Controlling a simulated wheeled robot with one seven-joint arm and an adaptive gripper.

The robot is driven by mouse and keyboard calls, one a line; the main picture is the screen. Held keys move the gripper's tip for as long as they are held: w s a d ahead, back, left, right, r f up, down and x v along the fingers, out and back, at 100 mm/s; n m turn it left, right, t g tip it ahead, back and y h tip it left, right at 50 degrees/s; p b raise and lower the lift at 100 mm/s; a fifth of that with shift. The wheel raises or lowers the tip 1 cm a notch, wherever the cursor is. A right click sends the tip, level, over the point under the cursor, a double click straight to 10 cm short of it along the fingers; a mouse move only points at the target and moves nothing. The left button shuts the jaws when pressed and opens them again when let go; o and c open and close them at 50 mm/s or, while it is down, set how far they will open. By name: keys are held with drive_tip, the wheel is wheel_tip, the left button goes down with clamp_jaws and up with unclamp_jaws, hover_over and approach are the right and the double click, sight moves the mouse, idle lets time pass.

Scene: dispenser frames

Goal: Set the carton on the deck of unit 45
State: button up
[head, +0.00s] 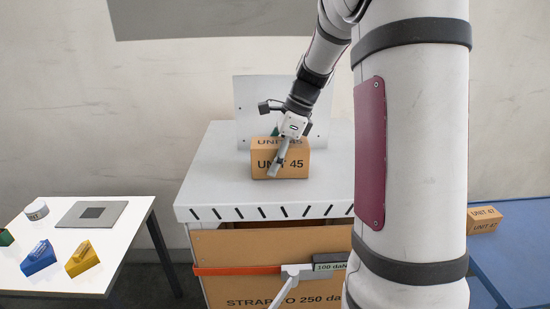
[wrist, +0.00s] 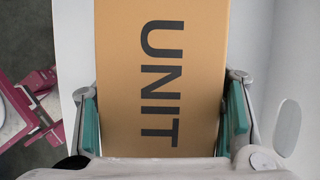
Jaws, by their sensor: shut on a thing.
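The carton (head: 297,166) is a brown box marked UNIT 45 at the middle of the head view. My gripper (head: 279,156) is shut on it, with one grey finger across its front face. In the wrist view the carton (wrist: 160,70) fills the middle between the teal finger pads, with the word UNIT showing. The deck (head: 215,180) is a pale grey flat top with a slotted front edge and an upright back plate (head: 250,100). The carton looks upright, at or just above the deck; I cannot tell whether it touches. Its underside is hidden.
A strapped brown box (head: 250,245) sits under the deck. At right a UNIT 47 carton (head: 484,220) rests on a blue surface (head: 515,250).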

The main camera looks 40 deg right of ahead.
drive_tip(key=o, duration=1.6)
drive_tip(key=shift+f, duration=0.1)
